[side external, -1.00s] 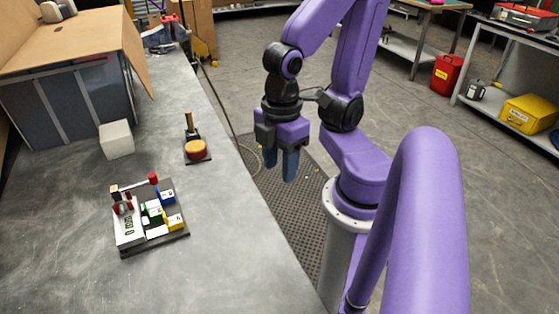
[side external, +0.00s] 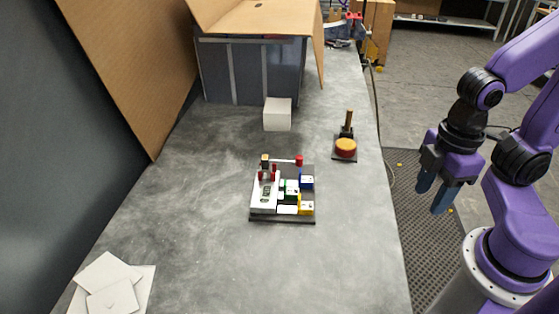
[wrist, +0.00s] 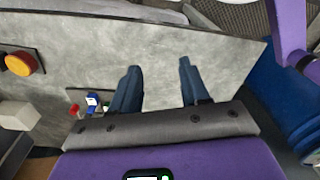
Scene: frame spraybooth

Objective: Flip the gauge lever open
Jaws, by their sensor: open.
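The gauge device (side external: 265,193) is a white panel on a dark base plate on the grey bench, with small red posts and a dark display. Its lever appears to be the pale rod with a red knob (side external: 299,161), lying roughly level at the back. Blue, green, white and yellow blocks sit beside the panel. My gripper (side external: 432,195) is raised, right of the bench edge, fingers down, open and empty, well apart from the device. In the wrist view the open fingers (wrist: 158,67) point over bare bench, with the red knob (wrist: 74,109) left of them; my gripper body hides most of the device.
An orange-red button with an upright brown handle behind it (side external: 346,147) stands right of the device. A pale cube (side external: 277,114) is behind it, before a cardboard-topped dark box (side external: 250,75). White sheets (side external: 112,288) lie front left. The bench around the device is clear.

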